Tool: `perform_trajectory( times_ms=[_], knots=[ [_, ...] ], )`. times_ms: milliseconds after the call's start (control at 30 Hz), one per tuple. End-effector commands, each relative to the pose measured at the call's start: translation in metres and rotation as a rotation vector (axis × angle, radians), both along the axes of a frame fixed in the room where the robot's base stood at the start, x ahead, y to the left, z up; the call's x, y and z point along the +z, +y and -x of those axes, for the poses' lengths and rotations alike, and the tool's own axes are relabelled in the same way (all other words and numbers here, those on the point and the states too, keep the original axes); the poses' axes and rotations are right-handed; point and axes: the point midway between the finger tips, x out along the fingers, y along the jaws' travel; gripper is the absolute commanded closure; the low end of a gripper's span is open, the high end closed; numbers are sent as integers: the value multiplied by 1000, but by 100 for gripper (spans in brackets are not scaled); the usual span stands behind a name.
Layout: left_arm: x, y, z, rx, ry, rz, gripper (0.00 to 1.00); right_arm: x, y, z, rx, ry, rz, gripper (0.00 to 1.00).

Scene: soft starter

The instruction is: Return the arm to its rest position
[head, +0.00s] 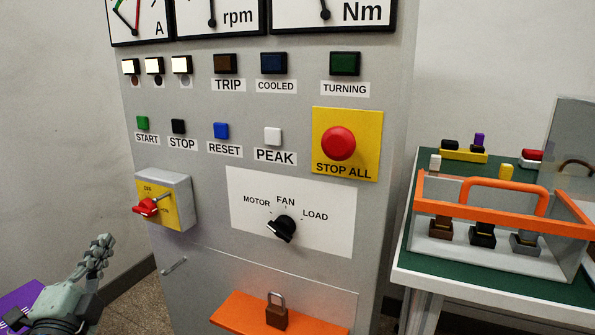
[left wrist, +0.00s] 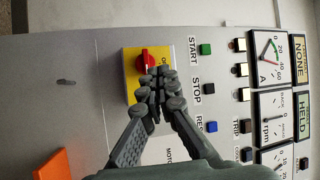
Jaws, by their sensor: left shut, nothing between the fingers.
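My left gripper (head: 100,247) is at the lower left of the head view, in front of and apart from the grey panel (head: 210,285). Its fingers are shut with nothing between them. It also shows in the left wrist view (left wrist: 160,78), where its fingertips overlap the yellow switch plate in the picture. The red rotary switch (head: 147,208) sits on a yellow plate on a grey box at the panel's left side. It also shows in the left wrist view (left wrist: 146,62). My right gripper is not in view.
The panel carries buttons, a red STOP ALL button (head: 338,143), a black selector knob (head: 282,228) and an orange shelf (head: 240,312) with a padlock (head: 276,312). At right, a green-topped table (head: 480,283) holds an orange-rimmed box (head: 425,187). A purple surface (head: 22,297) shows at lower left.

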Motion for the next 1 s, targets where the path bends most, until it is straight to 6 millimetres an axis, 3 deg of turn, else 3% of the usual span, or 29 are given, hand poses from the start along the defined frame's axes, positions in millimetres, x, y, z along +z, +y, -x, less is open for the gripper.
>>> perform_trajectory(
  times_ms=[33, 133, 267, 400, 500, 600, 700, 833, 1000],
  knots=[
    [-35, 0, 0, 10, 97, 103, 100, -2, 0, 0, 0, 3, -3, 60],
    [-110, -3, 9, 53, 293, 323, 100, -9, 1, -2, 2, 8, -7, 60],
    [-205, -16, 41, 149, 540, 584, 100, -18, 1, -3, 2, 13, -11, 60],
    [-291, -40, 99, 298, 788, 824, 100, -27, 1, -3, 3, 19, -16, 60],
    [-337, -59, 146, 418, 938, 955, 100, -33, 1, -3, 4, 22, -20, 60],
    [-366, -74, 186, 525, 1051, 1041, 100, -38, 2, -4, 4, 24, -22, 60],
    [-382, -85, 215, 602, 1122, 1093, 100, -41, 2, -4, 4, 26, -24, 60],
    [-390, -91, 231, 649, 1160, 1119, 100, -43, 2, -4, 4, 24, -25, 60],
    [-391, -92, 233, 653, 1164, 1120, 100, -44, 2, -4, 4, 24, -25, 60]
  ],
)
